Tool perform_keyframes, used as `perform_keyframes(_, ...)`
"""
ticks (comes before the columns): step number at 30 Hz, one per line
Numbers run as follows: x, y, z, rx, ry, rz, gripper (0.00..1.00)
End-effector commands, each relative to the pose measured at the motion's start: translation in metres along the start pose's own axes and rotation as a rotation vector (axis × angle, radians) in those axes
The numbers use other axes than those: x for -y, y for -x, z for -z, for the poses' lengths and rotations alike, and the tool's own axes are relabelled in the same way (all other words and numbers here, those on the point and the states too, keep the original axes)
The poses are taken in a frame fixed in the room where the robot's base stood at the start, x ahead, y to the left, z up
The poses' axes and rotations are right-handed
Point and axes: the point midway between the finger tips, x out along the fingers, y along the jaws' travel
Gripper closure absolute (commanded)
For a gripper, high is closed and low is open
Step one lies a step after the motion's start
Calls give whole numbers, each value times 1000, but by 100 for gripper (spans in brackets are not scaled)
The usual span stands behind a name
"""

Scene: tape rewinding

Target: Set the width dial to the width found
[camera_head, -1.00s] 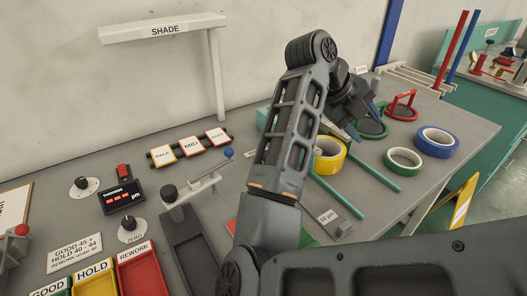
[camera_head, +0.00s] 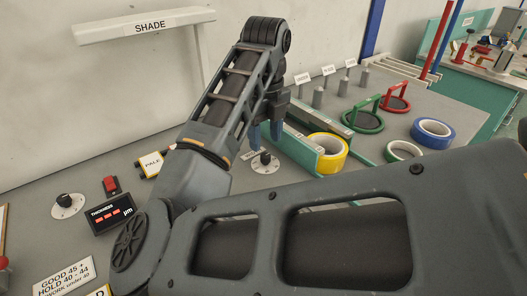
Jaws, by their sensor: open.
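A white round dial with a black knob (camera_head: 265,162) sits on the grey bench near the picture's middle. A small label (camera_head: 250,155) beside it is partly hidden and too small to read surely. My gripper (camera_head: 266,134) points down with its blue fingers apart, just above and behind the knob in the picture. Nothing shows between the fingers. I cannot tell whether they touch the knob. Another dial with a black knob (camera_head: 68,204) is at the left, beside the thickness display (camera_head: 112,214).
A green ring stand (camera_head: 363,121), a red ring stand (camera_head: 396,103), a blue tape roll (camera_head: 432,133) and a green tape roll (camera_head: 404,150) are at the right. Labelled posts (camera_head: 318,96) stand behind. My arm hides much of the bench front. The SHADE shelf (camera_head: 147,26) overhangs the left.

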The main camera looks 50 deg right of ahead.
Motion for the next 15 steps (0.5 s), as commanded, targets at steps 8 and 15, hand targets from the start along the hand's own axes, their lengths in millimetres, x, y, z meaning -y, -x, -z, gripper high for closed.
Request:
perform_keyframes(8,0,-40,0,-3,2,2,48)
perform_keyframes(15,0,-52,0,-1,-1,1,48)
